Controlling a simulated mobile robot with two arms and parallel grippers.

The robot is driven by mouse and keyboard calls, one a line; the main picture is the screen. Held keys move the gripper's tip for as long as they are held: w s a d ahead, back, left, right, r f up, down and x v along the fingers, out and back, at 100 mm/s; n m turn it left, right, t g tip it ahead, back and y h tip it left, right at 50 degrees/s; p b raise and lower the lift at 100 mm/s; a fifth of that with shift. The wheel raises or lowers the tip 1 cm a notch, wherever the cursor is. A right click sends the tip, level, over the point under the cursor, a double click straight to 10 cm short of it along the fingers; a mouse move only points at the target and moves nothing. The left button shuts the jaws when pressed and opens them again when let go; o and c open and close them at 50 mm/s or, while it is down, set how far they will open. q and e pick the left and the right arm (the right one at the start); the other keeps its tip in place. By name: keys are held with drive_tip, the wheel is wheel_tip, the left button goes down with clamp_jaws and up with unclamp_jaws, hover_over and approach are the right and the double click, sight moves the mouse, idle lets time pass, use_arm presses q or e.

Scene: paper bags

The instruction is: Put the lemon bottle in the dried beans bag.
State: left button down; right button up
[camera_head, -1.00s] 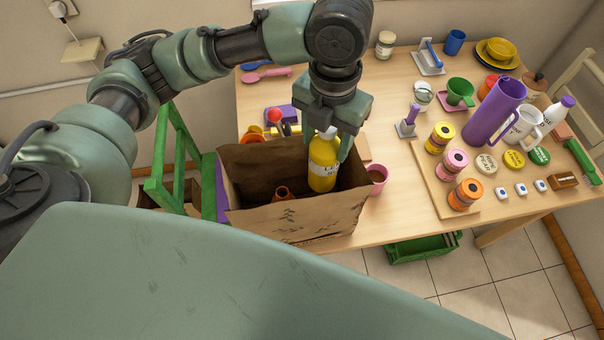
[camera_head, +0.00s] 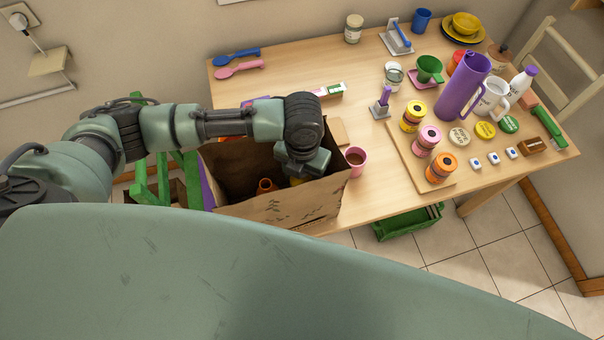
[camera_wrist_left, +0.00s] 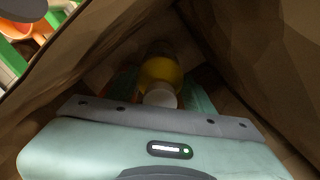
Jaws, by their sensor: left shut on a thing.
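The lemon bottle, yellow with a white cap, is inside the brown paper bag (camera_head: 285,205), mostly hidden by my gripper and the bag wall. In the left wrist view the bottle (camera_wrist_left: 160,75) shows beyond the gripper body, with its cap toward the camera. My left gripper (camera_head: 298,180) reaches down into the bag's right side and is shut on the bottle. Its fingertips are hidden. An orange-brown thing (camera_head: 266,186) also stands in the bag. I cannot read any label naming the bag. My right gripper is not in view.
A pink mug (camera_head: 356,160) stands close to the bag's right side. A wooden board (camera_head: 409,150) with several labelled jars lies further right, near a purple pitcher (camera_head: 463,88). A green frame (camera_head: 160,180) stands left of the bag.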

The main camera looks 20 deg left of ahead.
use_arm(q)
drive_tip(key=shift+f, duration=0.5)
drive_tip(key=c, duration=0.6)
unclamp_jaws()
drive_tip(key=shift+r, duration=0.2)
wheel_tip(320, 180, up, 12)
drive_tip(key=b, duration=0.2)
drive_tip(key=shift+d+b, duration=0.1)
drive_tip(key=shift+b, duration=0.25)
